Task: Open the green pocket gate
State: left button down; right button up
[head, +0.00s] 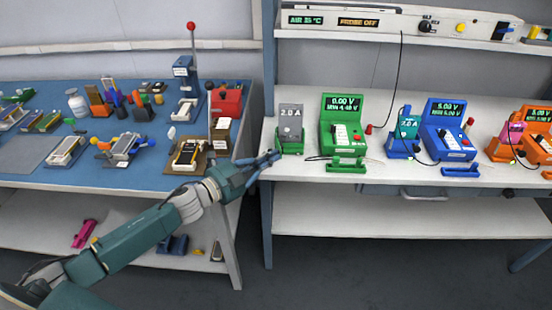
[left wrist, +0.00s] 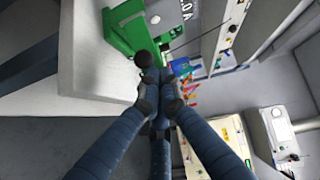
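The green pocket (head: 292,148) stands at the left front of the white bench and holds a grey pouch cell (head: 291,117) marked 2.0 A upright. It shows as a green block (left wrist: 127,26) in the left wrist view. Its gate is too small to make out, so I cannot tell whether it is open or shut. My left gripper (head: 275,157) is at the pocket's left side, close to its base; contact is unclear. In the left wrist view its fingers (left wrist: 165,72) converge with nothing visible between them. My right gripper is not in view.
A green tester (head: 342,125) stands right of the pocket, with a low green holder (head: 346,167) in front. A blue tester (head: 448,125) and an orange one (head: 537,125) stand farther right. A blue-topped table (head: 75,165) is at the left.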

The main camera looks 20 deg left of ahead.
pick_arm(q)
jog(key=shift+s+a, duration=0.15)
jog(key=shift+a, duration=1.7)
